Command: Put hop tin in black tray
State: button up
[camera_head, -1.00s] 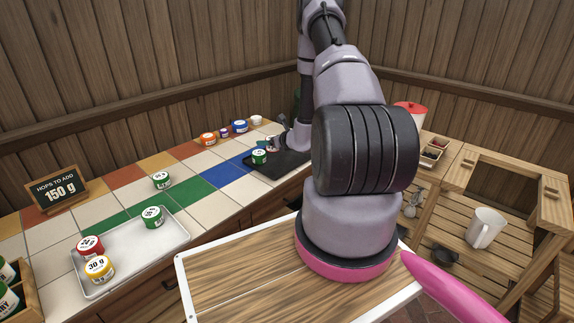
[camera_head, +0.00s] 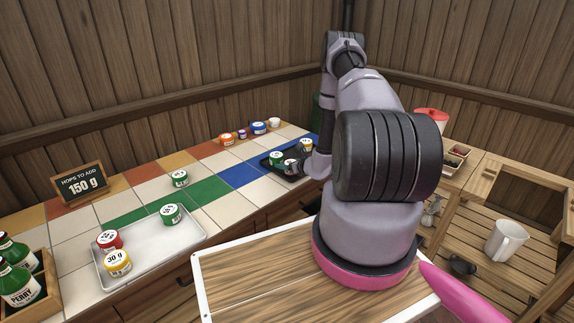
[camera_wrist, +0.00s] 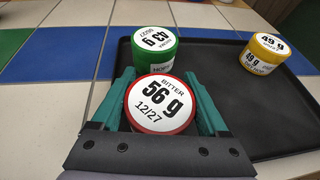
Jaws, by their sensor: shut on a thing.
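My gripper (camera_wrist: 165,108) is shut on a red tin (camera_wrist: 160,110) with a white lid reading "BITTER 56 g". The tin is upright between the fingers, at the near left part of the black tray (camera_wrist: 225,95). I cannot tell whether its base touches the tray. A green tin (camera_wrist: 154,48) stands just beyond it, and a yellow tin (camera_wrist: 264,55) stands farther right on the tray. In the head view, the black tray (camera_head: 268,165) is at the counter's far right, with the red tin (camera_head: 290,166), green tin (camera_head: 276,158) and yellow tin (camera_head: 306,145) close together.
A silver tray (camera_head: 150,258) holds red (camera_head: 109,241), yellow (camera_head: 118,263) and green (camera_head: 172,214) tins. Another green tin (camera_head: 180,178) stands on the tiles. Several small containers (camera_head: 258,128) line the back. A sign (camera_head: 80,185) reads "HOPS TO ADD 150 g". A bottle crate (camera_head: 40,290) is at left.

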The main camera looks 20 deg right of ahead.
jog(key=shift+f, duration=0.15)
jog(key=o, duration=1.3)
